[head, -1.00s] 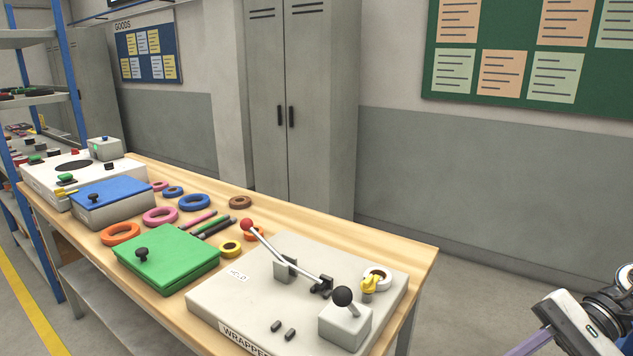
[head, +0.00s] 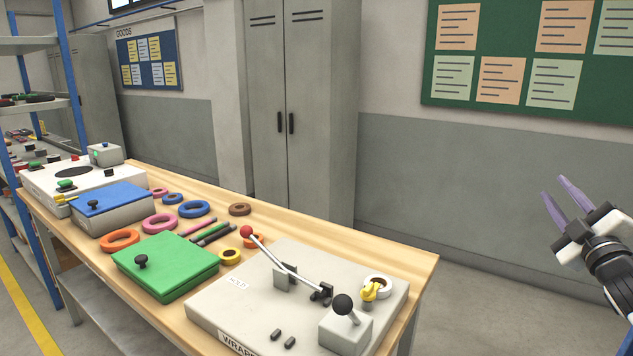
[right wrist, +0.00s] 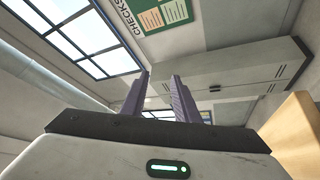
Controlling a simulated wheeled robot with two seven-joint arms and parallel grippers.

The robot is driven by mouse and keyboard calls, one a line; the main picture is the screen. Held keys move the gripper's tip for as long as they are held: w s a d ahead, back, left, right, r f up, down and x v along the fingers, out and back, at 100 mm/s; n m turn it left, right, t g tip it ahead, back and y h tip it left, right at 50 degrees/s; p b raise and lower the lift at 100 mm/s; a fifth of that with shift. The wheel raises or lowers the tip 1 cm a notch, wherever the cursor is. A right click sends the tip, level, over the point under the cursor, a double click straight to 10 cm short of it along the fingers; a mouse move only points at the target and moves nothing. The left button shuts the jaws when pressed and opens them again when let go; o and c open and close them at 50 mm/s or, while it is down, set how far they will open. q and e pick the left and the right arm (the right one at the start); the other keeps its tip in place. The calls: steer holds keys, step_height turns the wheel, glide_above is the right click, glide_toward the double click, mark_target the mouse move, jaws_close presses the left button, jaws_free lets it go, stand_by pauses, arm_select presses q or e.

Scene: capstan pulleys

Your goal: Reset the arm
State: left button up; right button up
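The wrapper machine (head: 215,308) is a light grey flat unit at the near right end of the bench. It carries a bent metal lever arm with a red knob (head: 246,231), which slants up to the left from a black pivot. A black ball-topped handle (head: 343,304) stands on a grey block, beside a yellow part and a white ring. My right gripper (head: 554,186) is in the air right of the bench, well apart from the machine. Its purple fingers are spread and empty; they also show in the right wrist view (right wrist: 160,85). My left gripper is out of view.
The wooden bench (head: 400,255) also holds a green-lidded box (head: 170,260), a blue-lidded box (head: 110,198), several coloured rings and rods, and a white unit at the far end. Lockers (head: 290,120) stand behind. The floor right of the bench is clear.

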steer(key=d+f+m+g+h, duration=0.3)
steer(key=d+f+m+g, duration=0.1)
steer(key=f+m, duration=0.25)
steer(key=s+a+f+g+y, duration=0.1)
steer(key=s+a+f+y, duration=0.1)
steer(key=s+a+f, duration=0.5)
steer(key=a+f+g+y, duration=0.1)
steer(key=a+f, duration=0.4)
steer(key=f, duration=0.6)
steer(key=s+a+f+g+y, duration=0.2)
steer(key=s+a+f, duration=0.25)
steer(key=f, duration=0.55)
steer(key=s+a+f+m+g+y, duration=0.1)
steer(key=s+a+f, duration=0.4)
steer(key=s, duration=0.5)
steer(key=s+a+f+m+g+y, duration=0.1)
steer(key=s+a+f+g, duration=0.1)
steer(key=s+a+f, duration=0.3)
steer(key=s+a+f+m+g+y, duration=0.1)
steer(key=s+a+f, duration=0.3)
steer(key=s+a, duration=0.6)
steer(key=s, duration=0.4)
steer(key=shift+s+a+f+g, duration=0.3)
steer(key=shift+f, duration=0.1)
